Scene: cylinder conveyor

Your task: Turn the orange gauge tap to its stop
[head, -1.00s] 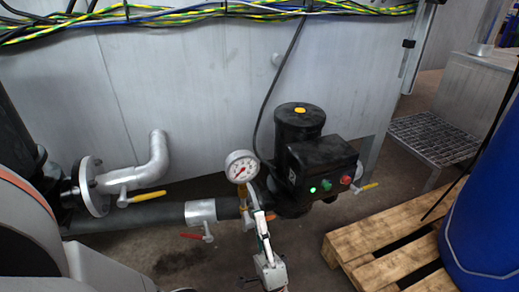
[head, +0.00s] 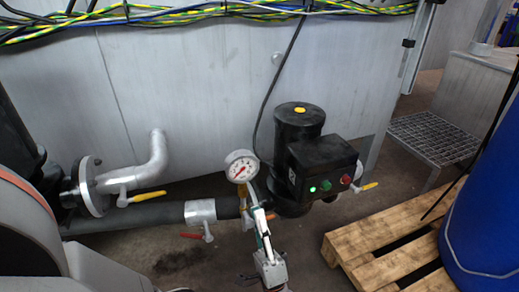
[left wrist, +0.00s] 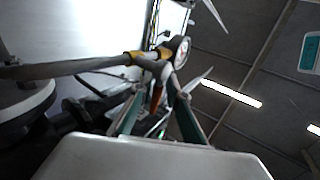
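The orange gauge tap (head: 271,216) shows only as a small orange piece below the round white pressure gauge (head: 240,167), beside my left gripper (head: 258,212). My gripper hides much of the tap and its pipe in the head view. In the left wrist view my left gripper (left wrist: 158,103) has its two fingers apart. The orange tap (left wrist: 157,95) shows in the gap between them, and the gauge (left wrist: 180,48) is beyond. I cannot tell whether a finger touches the tap. My right gripper is not in view.
A black pump (head: 300,125) with a button box (head: 322,165) stands right of the gauge. A red-handled valve (head: 195,236) and a yellow-handled valve (head: 145,196) are to the left. A wooden pallet (head: 375,235) and a blue drum (head: 490,215) are on the right.

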